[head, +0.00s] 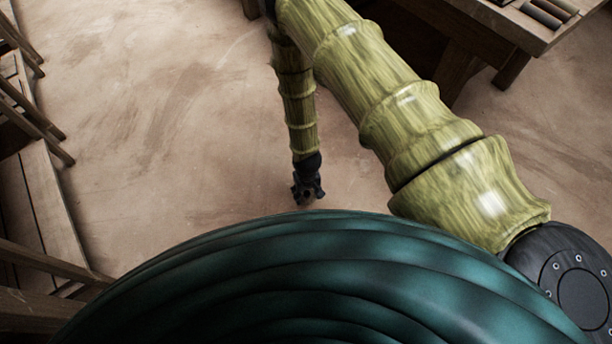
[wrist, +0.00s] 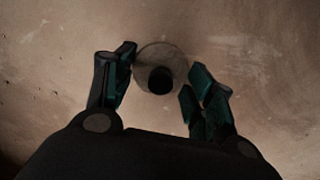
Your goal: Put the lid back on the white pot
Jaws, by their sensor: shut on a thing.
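My gripper (head: 308,188) hangs over the bare floor in the middle of the head view. In the wrist view its two fingers stand on either side of a small round grey-brown disc with a dark round middle, which looks like the lid (wrist: 162,53). The gripper is shut on it. In the head view the lid is too small and too hidden by the fingers to make out clearly. The white pot is not seen in either view.
A wooden bench (head: 507,22) with several rods on it stands at the top right. Wooden furniture (head: 38,190) lines the left edge. The floor (head: 170,120) between them is clear. My own dark green body covers the bottom of the head view.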

